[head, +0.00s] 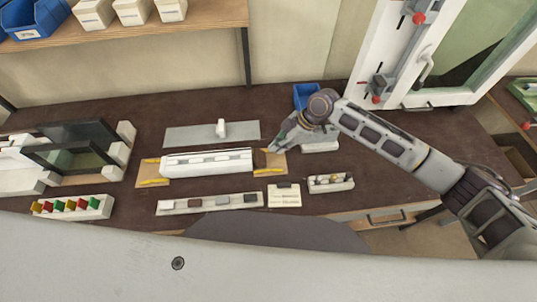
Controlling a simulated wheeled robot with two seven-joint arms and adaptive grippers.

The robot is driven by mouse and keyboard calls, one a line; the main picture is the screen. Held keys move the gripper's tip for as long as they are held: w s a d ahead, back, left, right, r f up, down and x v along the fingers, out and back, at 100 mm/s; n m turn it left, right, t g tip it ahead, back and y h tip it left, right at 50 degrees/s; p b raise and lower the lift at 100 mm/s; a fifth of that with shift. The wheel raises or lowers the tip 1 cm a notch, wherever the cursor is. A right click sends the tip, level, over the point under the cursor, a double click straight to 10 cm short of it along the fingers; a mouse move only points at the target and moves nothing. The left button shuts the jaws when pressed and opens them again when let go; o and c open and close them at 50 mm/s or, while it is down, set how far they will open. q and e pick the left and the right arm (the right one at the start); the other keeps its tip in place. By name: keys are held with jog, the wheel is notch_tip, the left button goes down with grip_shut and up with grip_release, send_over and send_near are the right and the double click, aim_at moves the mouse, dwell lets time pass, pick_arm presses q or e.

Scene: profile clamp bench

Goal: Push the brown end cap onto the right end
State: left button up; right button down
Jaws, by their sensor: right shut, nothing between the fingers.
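A white profile (207,163) lies lengthwise on a light wooden board (148,171) with yellow strips at both ends. My right gripper (271,149) is shut and empty, low beside the profile's right end. I cannot tell whether it touches the profile. No brown end cap can be clearly made out at that end; the spot is small and partly behind the gripper. A long white tray (180,208) in front holds several small grey and dark caps; which of them is brown is too small to tell. My left gripper is out of view.
A grey plate (182,136) with a white block lies behind the profile. A blue bin (306,95) stands behind my right gripper. Small white trays (284,196) (331,184) lie front right. Dark glass panes (72,158) and a rack of coloured pieces (72,207) stand left.

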notch_tip(320, 180, up, 3)
jog(key=shift+r+p, duration=0.1)
jog(key=shift+p, duration=1.05)
